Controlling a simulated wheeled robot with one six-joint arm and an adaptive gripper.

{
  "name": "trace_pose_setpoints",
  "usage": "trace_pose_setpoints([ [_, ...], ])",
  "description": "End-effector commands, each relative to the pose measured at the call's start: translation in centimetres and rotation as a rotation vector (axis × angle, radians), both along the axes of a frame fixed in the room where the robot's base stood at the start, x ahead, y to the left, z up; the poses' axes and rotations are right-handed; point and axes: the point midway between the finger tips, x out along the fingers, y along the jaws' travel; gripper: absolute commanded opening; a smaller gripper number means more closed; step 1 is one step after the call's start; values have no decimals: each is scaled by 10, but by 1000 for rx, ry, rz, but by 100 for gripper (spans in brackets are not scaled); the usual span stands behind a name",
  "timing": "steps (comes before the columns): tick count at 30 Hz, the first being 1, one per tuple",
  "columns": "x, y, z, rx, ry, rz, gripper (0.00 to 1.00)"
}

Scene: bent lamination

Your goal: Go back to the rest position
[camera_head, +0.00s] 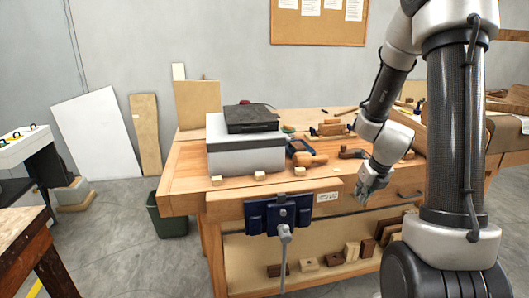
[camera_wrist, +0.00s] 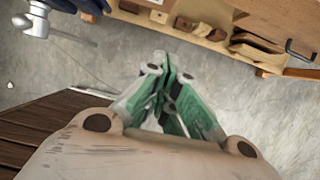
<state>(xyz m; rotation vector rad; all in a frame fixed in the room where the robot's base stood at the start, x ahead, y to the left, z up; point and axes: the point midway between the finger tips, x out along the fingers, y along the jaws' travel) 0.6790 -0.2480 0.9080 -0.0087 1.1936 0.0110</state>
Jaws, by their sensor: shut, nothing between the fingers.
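My gripper (camera_head: 364,194) hangs at the end of my arm in the head view, in front of the workbench's right front edge and apart from it. In the wrist view my gripper (camera_wrist: 170,62) shows its green and grey fingers closed together, with nothing between them. Below the fingers in that view there is open grey floor. The wooden workbench (camera_head: 180,182) stands behind my gripper. A grey and white box (camera_head: 246,154) with a dark flat block (camera_head: 251,117) on top stands on the bench.
A blue vise (camera_head: 268,216) with a grey handle sticks out from the bench front. Small wood blocks lie along the bench's front edge. The lower shelf (camera_head: 240,262) holds several wood pieces. A dark green bin (camera_head: 167,222) stands left of the bench. Free floor lies further left.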

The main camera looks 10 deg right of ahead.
Motion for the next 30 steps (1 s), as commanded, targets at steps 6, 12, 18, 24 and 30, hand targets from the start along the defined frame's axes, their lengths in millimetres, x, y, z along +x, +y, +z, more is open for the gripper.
trace_pose_setpoints([
  [6,-10,9,-4,-83,37,339,0],
  [12,-61,32,1,-188,109,1132,0],
  [18,-118,59,65,-365,41,2022,0],
  [24,-178,75,134,-601,-14,2719,0],
  [30,-213,84,181,-875,21,2924,0],
])
